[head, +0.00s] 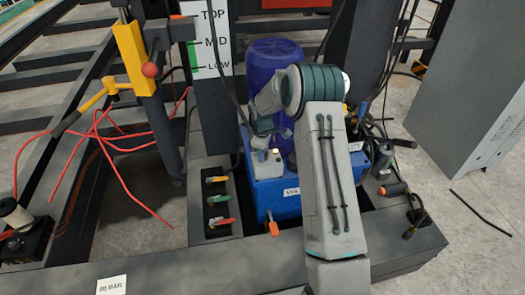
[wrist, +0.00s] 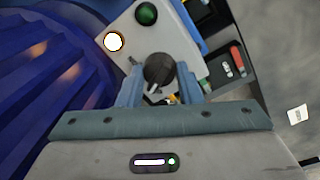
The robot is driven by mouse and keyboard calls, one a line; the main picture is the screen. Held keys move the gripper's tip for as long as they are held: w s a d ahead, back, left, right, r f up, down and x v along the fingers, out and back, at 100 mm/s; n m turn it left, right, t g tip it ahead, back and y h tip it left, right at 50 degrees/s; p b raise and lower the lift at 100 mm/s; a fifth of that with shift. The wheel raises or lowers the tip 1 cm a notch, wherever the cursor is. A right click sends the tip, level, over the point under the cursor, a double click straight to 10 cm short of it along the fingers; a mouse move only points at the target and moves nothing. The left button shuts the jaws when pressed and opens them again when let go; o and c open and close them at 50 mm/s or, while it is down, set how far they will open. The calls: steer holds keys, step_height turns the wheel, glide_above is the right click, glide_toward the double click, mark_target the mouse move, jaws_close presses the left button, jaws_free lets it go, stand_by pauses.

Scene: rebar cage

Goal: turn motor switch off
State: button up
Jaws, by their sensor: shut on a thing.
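The motor switch is a black rotary knob (wrist: 158,68) on a light grey control box (wrist: 172,35). In the wrist view the knob sits between the two fingers of my gripper (wrist: 160,78), which is shut on it. A white mark shows on the knob's lower part. A lit white lamp (wrist: 113,41) and a green button (wrist: 146,13) are beside it. In the head view the grey box (head: 266,163) sits on a blue tank (head: 290,205), below the dark blue motor (head: 272,65). My gripper (head: 262,140) reaches down to the box; the knob is hidden there.
A valve block (head: 218,205) with yellow, green and red levers stands left of the tank. A level scale (head: 214,40), a yellow post (head: 132,55) and red rods (head: 120,145) are at left. A grey cabinet (head: 475,80) stands at right. Hoses lie right of the tank.

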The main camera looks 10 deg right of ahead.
steer(key=shift+n+p, duration=0.5)
steer(key=shift+n, duration=1.4)
steer(key=o, duration=1)
steer(key=shift+c, duration=0.2)
step_height(320, 180, up, 14)
steer(key=p, duration=0.1)
steer(key=shift+s+p, duration=0.3)
steer(key=shift+s, duration=0.15)
steer(key=shift+f, duration=0.1)
